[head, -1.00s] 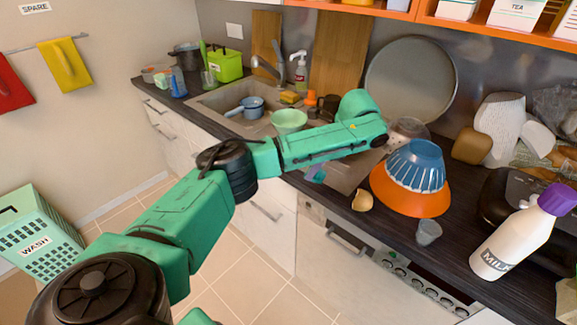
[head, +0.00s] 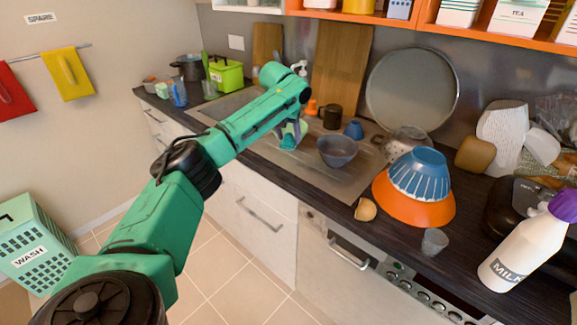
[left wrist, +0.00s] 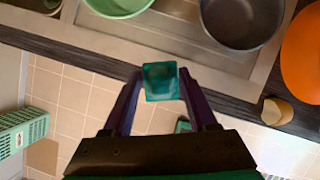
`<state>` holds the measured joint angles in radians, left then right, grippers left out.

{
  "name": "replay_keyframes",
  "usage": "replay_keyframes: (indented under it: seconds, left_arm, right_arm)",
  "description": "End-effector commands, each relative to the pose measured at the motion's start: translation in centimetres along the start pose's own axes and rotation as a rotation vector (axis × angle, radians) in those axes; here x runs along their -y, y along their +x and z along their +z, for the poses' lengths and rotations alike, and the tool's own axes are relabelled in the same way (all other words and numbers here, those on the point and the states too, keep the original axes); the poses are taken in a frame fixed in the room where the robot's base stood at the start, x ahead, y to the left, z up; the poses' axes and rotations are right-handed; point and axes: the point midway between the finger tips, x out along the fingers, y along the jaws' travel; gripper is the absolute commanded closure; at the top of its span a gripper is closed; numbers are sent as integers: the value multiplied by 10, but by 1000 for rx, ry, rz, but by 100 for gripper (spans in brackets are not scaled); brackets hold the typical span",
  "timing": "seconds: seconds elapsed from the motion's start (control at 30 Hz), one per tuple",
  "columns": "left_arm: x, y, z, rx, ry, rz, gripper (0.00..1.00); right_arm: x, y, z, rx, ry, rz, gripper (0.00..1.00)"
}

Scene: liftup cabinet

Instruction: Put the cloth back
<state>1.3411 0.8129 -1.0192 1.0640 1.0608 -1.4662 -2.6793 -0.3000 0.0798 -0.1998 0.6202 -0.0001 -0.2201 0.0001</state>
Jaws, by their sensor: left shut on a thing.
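A teal cloth (left wrist: 160,82) is between the two fingertips of my left gripper (left wrist: 159,78), in the left wrist view. The gripper is shut on it, over the counter's front edge, with floor tiles below. In the head view the cloth (head: 288,141) shows as a small teal patch under the end of my left arm. A yellow cloth (head: 68,72) and a red cloth (head: 10,92) hang from a wall rail (head: 36,50). My right gripper is not in view.
A green WASH basket (head: 32,245) stands on the floor at left. A dark bowl (head: 337,151) is near the sink, with an orange bowl (head: 413,209) under a blue bowl (head: 420,172) to its right. A milk bottle (head: 525,245) stands front right. The floor ahead is clear.

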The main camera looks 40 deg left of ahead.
Motion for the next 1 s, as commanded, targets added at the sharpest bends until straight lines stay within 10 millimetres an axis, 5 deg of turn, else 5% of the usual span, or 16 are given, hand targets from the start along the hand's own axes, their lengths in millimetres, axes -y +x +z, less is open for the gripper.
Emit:
replay_keyframes:
  seconds: [0.13, 0.43, 0.7, 0.73, 0.77, 0.8, 1.0]
  left_arm:
    - [0, 41, -18, -4, 1, 3, 100]
    - [0, 92, -39, -3, -1, 2, 100]
    - [0, 104, -43, 1, -1, 1, 100]
    - [0, 104, -43, 1, -1, 1, 30]
    - [0, 104, -43, 1, -1, 1, 19]
    - [0, 104, -43, 1, -1, 1, 12]
    - [0, 103, -43, 1, -1, 1, 12]
  right_arm:
    - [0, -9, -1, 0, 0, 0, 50]
    - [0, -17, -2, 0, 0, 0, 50]
    - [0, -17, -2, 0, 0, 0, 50]
    - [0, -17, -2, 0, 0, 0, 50]
    - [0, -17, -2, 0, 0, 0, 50]
    - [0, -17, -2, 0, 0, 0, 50]
    - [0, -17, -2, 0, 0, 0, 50]
